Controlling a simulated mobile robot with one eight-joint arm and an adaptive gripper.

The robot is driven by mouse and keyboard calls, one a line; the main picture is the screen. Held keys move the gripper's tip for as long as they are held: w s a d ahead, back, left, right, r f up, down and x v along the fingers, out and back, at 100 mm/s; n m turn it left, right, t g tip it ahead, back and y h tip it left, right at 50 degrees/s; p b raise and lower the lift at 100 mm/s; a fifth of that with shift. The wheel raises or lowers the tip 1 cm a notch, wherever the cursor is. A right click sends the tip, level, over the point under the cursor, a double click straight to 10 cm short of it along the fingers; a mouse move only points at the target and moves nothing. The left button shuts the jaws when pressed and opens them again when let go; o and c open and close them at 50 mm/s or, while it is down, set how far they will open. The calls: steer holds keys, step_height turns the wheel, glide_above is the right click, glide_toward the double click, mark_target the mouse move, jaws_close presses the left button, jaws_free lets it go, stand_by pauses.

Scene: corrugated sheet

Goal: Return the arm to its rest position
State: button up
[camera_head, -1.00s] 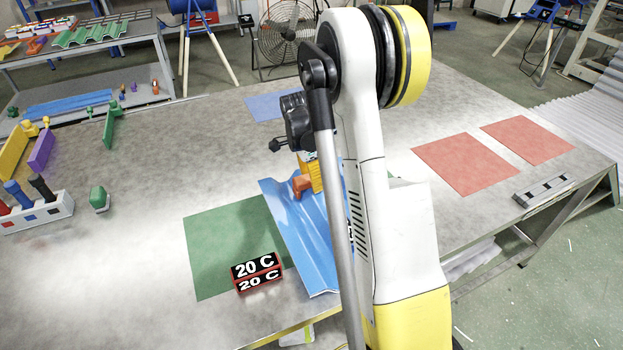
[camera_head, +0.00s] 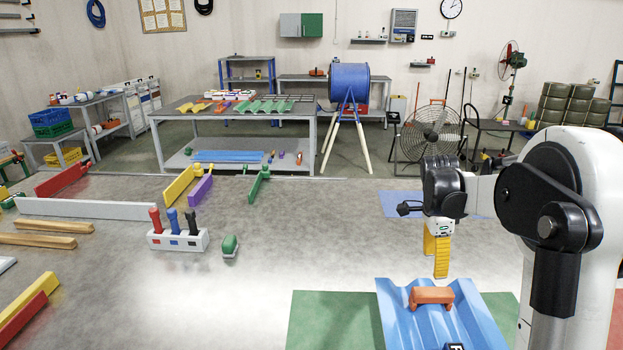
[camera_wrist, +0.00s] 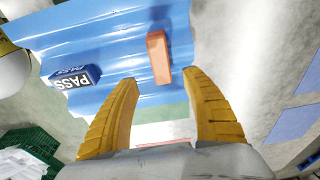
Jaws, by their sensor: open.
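My gripper (camera_head: 437,262) hangs above the table, just beyond the orange block in the head view. Its yellow fingers point down. In the wrist view the two fingers (camera_wrist: 161,82) are spread apart with nothing between them. The blue corrugated sheet (camera_head: 475,318) lies on a green mat (camera_head: 335,320). The orange block (camera_head: 432,296) rests on the sheet; it also shows in the wrist view (camera_wrist: 158,58) beyond the fingertips. A dark blue block marked PASS (camera_wrist: 76,78) is on the sheet, mostly cut off in the head view. My arm fills the right side there.
A white holder (camera_head: 177,241) with red, blue and black handles and a small green-topped block (camera_head: 230,247) stand left of the mat. A blue mat (camera_head: 400,204) lies behind my gripper. Long coloured bars lie at the left. The table between is clear.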

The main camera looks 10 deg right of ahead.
steer(key=s+a+r+n+t, duration=0.2)
steer(key=s+a+r+n, duration=0.25)
steer(key=a, duration=0.35)
steer(key=s+a+r+n+t+y, duration=0.1)
steer(key=s+a+n+t, duration=0.4)
steer(key=s+a+n, duration=0.9)
steer(key=a+n, duration=0.2)
steer(key=shift+s+a+r+y, duration=0.15)
steer(key=shift+s+a+y, duration=0.2)
steer(key=shift+s+y, duration=0.05)
